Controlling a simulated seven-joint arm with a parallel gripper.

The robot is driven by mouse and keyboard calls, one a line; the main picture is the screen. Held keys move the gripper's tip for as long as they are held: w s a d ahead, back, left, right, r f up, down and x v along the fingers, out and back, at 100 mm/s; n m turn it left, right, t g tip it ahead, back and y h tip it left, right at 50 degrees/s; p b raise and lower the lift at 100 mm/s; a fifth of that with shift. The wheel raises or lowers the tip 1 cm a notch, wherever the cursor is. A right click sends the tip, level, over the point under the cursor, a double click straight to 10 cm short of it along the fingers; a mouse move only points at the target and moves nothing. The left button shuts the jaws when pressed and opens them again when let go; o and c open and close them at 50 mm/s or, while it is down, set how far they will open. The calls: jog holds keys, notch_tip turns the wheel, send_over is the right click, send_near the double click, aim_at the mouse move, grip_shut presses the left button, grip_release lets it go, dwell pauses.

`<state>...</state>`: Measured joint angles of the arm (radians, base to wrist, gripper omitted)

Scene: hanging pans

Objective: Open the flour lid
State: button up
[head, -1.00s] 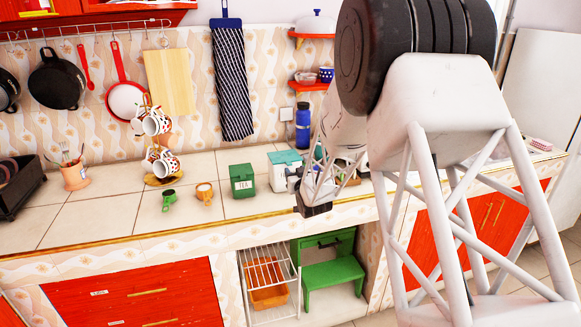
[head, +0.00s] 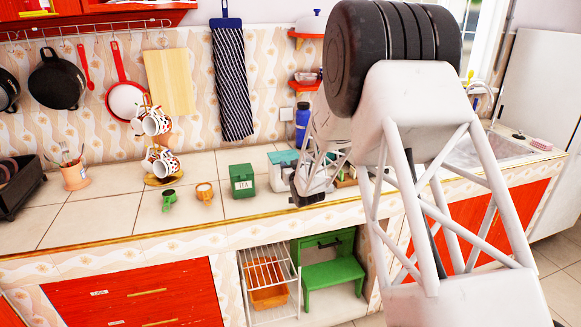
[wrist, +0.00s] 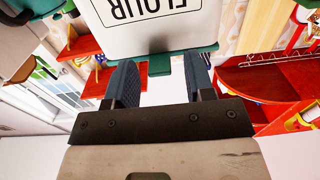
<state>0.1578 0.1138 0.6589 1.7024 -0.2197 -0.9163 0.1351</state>
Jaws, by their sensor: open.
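The flour canister (wrist: 135,28) is white with a teal lid (wrist: 175,50). It is upside down in the wrist view, with its FLOUR label readable. A small teal tab (wrist: 159,68) sticks out from the lid's edge. My gripper (wrist: 160,70) is open and empty, with one blue-grey finger on each side of the tab. I cannot tell whether the fingertips touch the lid. In the head view, a white canister with a teal top (head: 279,172) stands beside my gripper (head: 298,190), partly hidden by my arm.
A green TEA canister (head: 242,181) stands to the left on the tiled counter (head: 110,212), with two small cups beyond it. A blue bottle (head: 302,126) stands behind. A mug tree (head: 160,165) holds several mugs. The front left of the counter is clear.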

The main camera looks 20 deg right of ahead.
grip_shut()
